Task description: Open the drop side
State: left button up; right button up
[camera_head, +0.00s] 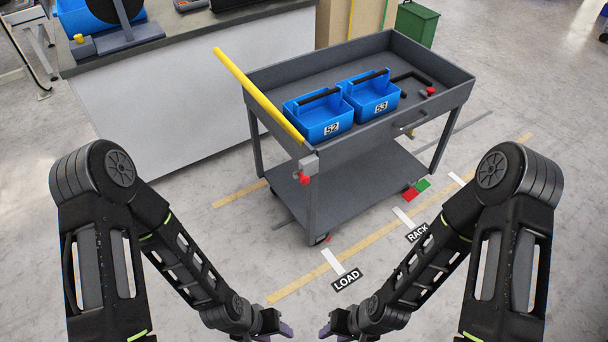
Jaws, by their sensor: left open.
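A dark grey cart (300,75) stands ahead of me, with a tray on top and a lower shelf (345,190). Its near long side is a grey panel (375,133) with a small dark handle (410,126). The panel appears upright. A red knob (305,179) sits at the near left corner, below a grey block. Another red knob (431,91) sits near the tray's right end, beside a black bent bar (412,78). My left gripper (287,330) is open at the bottom edge, well short of the cart. My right gripper (326,331) is close beside it; its jaw state is unclear.
Blue bins 52 (312,128) and 53 (365,108) stand in the tray. A yellow push bar (258,94) runs along the cart's left end. A counter (180,120) is at left. Floor labels LOAD (347,279) and RACK (417,233) mark clear floor before the cart.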

aim_at(336, 153)
jog(key=i+l, duration=0.15)
jog(key=i, duration=0.35)
jog(key=z, duration=1.95)
